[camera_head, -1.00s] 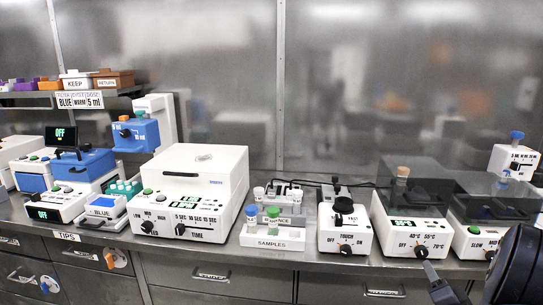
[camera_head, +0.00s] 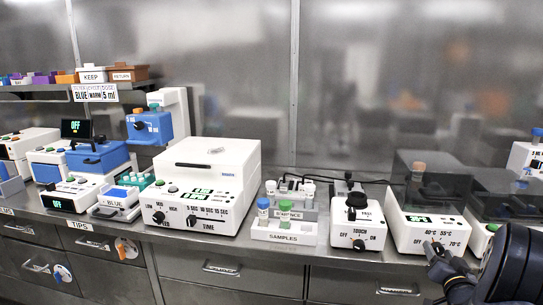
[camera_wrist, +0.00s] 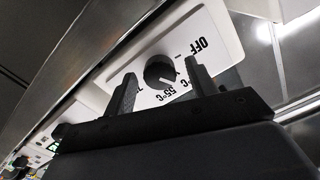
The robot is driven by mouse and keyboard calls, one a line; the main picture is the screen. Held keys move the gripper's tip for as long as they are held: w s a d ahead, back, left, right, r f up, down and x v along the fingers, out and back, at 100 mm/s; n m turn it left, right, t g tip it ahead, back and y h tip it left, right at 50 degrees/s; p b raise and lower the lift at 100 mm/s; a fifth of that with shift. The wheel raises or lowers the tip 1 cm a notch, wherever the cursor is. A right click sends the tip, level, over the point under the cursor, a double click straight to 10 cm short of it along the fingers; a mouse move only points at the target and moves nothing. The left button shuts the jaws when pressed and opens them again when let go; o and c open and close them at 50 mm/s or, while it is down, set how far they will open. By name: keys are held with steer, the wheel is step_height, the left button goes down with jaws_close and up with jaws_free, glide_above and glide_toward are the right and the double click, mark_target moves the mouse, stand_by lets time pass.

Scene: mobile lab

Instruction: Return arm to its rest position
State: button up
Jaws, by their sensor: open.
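My gripper (camera_head: 434,252) is at the lower right in the head view, just in front of the white heater block (camera_head: 415,232) with 40, 55 and 70 °C marks. In the wrist view my gripper (camera_wrist: 158,76) has its two dark fingers apart, with nothing held. The heater's black dial (camera_wrist: 159,70) shows between the fingertips, its pointer near 55 °C. The fingers point at the heater's front panel; I cannot tell whether they touch it. Part of the panel is hidden behind the fingers.
On the steel counter stand a white centrifuge (camera_head: 210,175), a samples rack (camera_head: 285,233), a touch mixer (camera_head: 357,224) and a dark-lidded machine (camera_head: 508,195) at right. Drawers (camera_head: 235,278) line the front below. The space in front of the counter looks clear.

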steer(key=n+b, duration=0.2)
steer(key=n, duration=0.2)
steer(key=shift+f, duration=0.15)
steer(key=shift+s+n, duration=0.25)
steer(key=shift+n, duration=0.35)
steer(key=v, duration=1.1)
steer(key=shift+a, duration=0.25)
